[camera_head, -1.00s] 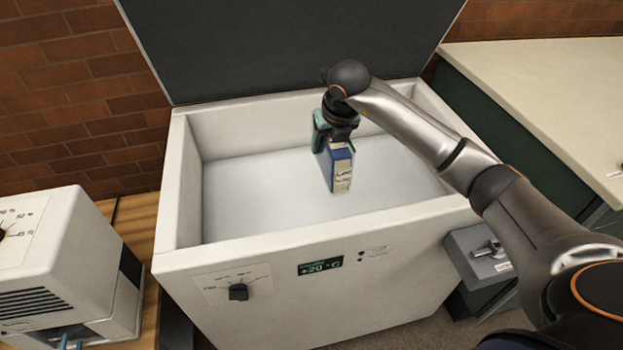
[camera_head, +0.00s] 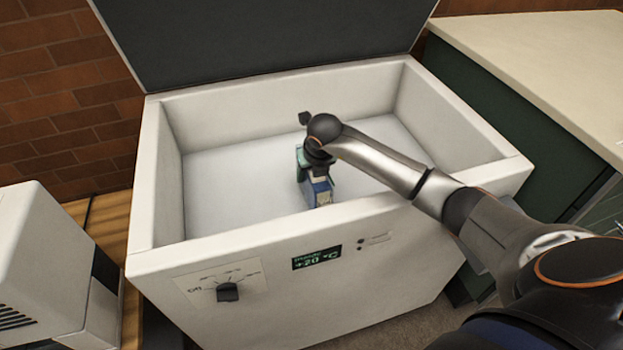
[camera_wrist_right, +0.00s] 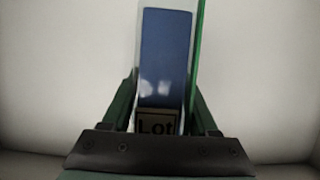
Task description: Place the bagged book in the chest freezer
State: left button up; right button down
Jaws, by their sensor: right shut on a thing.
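The bagged book (camera_head: 318,187) is blue with a pale label. It is inside the open chest freezer (camera_head: 205,246), down near the pale floor. My right gripper (camera_head: 312,172) reaches over the front wall from the right and is shut on the book. In the right wrist view the blue book (camera_wrist_right: 165,62) stands between the fingers of the right gripper (camera_wrist_right: 165,115), with a label reading "Lot" and a clear bag edge beside it. My left gripper is not in view.
The dark freezer lid (camera_head: 260,35) stands open at the back. The front panel has a dial (camera_head: 228,292) and a display (camera_head: 317,258) reading +20 °C. A white machine (camera_head: 45,265) stands at left, a pale counter (camera_head: 540,60) at right. The freezer floor around the book is clear.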

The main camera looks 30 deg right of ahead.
aim_at(313, 181)
jog(key=shift+w+f, duration=0.1)
jog(key=shift+f, duration=0.6)
jog(key=shift+c, duration=0.8)
grip_release()
jog(key=p+v, duration=0.2)
jog(key=v, duration=0.9)
jog(key=shift+s+a+r, duration=0.15)
jog(key=shift+s+r, duration=0.2)
jog(key=shift+r, duration=0.1)
